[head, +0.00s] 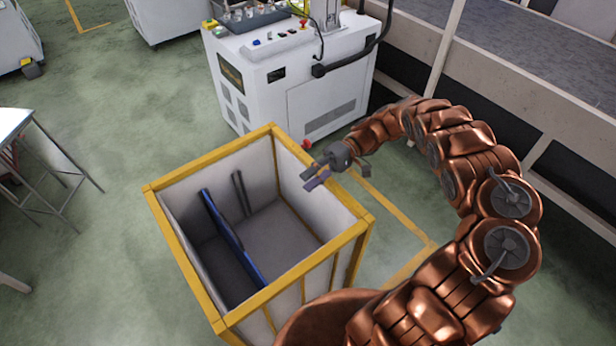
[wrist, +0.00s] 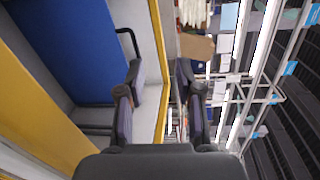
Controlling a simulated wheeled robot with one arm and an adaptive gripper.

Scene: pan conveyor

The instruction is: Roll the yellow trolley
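The yellow trolley (head: 160,212) is an open-topped bin with a yellow frame and pale walls, standing upright on the floor in the head view. A blue panel (head: 232,238) and a dark bar lie inside it. In the wrist view the fingers (wrist: 160,102) are apart. One yellow rail (wrist: 32,105) passes close by on the left, and another (wrist: 158,55) shows beyond the gap between the fingers. I cannot tell whether the gripper touches the rim.
A white machine cabinet (head: 300,85) with a tray and buttons on top stands behind the trolley. A table (head: 12,123) with metal legs is at the left. A long conveyor (head: 490,65) runs along the right. Green floor (head: 110,115) is free left of the trolley.

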